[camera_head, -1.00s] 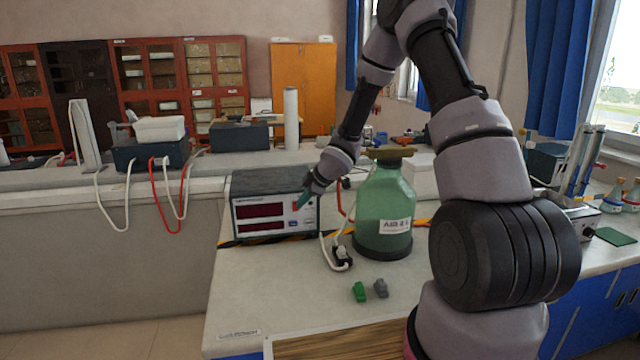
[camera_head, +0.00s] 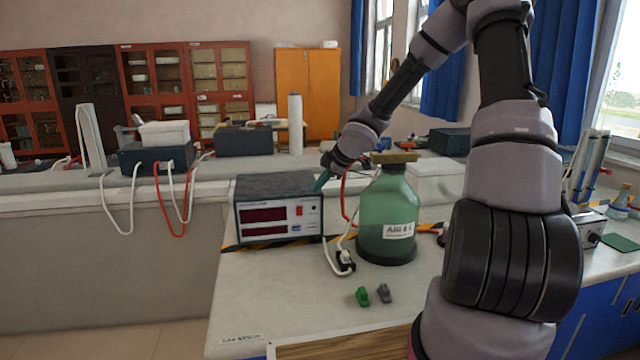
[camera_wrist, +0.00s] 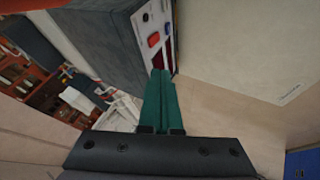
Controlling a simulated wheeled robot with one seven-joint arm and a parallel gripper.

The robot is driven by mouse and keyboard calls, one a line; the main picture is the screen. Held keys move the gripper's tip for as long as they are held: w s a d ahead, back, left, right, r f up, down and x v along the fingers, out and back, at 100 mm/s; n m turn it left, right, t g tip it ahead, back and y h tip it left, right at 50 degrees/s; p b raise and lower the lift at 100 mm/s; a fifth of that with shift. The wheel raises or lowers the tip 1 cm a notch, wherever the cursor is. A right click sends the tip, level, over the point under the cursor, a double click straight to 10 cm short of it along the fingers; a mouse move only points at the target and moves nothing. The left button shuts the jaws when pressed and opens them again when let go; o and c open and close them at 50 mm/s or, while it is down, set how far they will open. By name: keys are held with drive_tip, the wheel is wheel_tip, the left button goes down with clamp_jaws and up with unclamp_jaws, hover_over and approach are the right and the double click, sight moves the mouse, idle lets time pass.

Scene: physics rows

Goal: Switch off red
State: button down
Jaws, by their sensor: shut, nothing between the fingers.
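A grey box-shaped instrument (camera_head: 278,187) stands on the near bench, with two dark red displays on its pale front panel. A small red switch (camera_head: 299,210) sits on the panel right of the displays. It also shows in the wrist view as a red button (camera_wrist: 154,39). I cannot tell its on or off position. My gripper (camera_head: 318,187) has teal fingers, shut and empty, beside the instrument's upper right front corner, above and right of the switch. In the wrist view the fingertips (camera_wrist: 160,73) point toward the panel, apart from the switch in the picture.
A green glass bottle (camera_head: 385,215) stands just right of the instrument, below my forearm. A white cable with a black plug (camera_head: 345,262) lies between them. Small green (camera_head: 362,296) and grey (camera_head: 384,293) pieces lie in front. The bench's front left is clear.

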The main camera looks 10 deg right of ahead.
drive_tip(key=shift+s+d+r, duration=0.1)
drive_tip(key=shift+d+r, duration=0.05)
drive_tip(key=shift+r, duration=0.2)
drive_tip(key=s+d+r+m+h, duration=0.4)
drive_tip(key=s+d+r+m, duration=0.15)
drive_tip(key=s+r, duration=0.2)
drive_tip(key=s+d+r+m+h, duration=0.3)
drive_tip(key=s+d+r+m, duration=0.25)
drive_tip(key=r, duration=0.25)
drive_tip(key=s+a+r+m+y, duration=0.1)
drive_tip(key=s+r+m, duration=0.2)
drive_tip(key=s, duration=0.3)
drive_tip(key=s+a+r+m+y, duration=0.1)
drive_tip(key=s+a+r+m, duration=0.1)
drive_tip(key=s, duration=0.4)
drive_tip(key=s+a+r+m+t+y, duration=0.1)
drive_tip(key=s+r+m+y, duration=0.1)
drive_tip(key=s+r+m, duration=0.2)
drive_tip(key=s, duration=0.3)
drive_tip(key=shift+a+m, duration=0.15)
drive_tip(key=shift+m, duration=0.25)
